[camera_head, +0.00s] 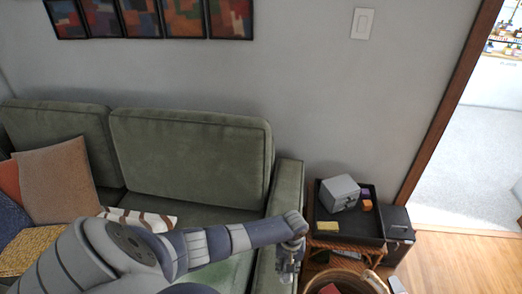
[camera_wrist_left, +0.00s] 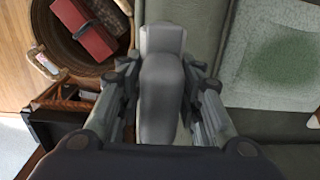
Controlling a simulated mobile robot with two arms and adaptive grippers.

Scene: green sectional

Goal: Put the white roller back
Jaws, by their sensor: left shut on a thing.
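My left gripper (camera_head: 289,265) is low in front of the sofa's right arm, at the near left of the side table. In the left wrist view its fingers (camera_wrist_left: 160,110) are closed on both sides of the white roller (camera_wrist_left: 162,45). The roller looks long and grey-white, with its paler end pointing away from the wrist. In the head view I cannot make out the roller clearly at the gripper. My right gripper is not in view.
A black tray (camera_head: 325,215) on the wicker side table (camera_head: 325,243) holds a grey box (camera_head: 340,192), an orange cube (camera_head: 367,205) and a yellow block (camera_head: 326,226). A wicker basket (camera_wrist_left: 45,63) holds a red case (camera_wrist_left: 83,30). The green sofa (camera_head: 190,150) is at the left.

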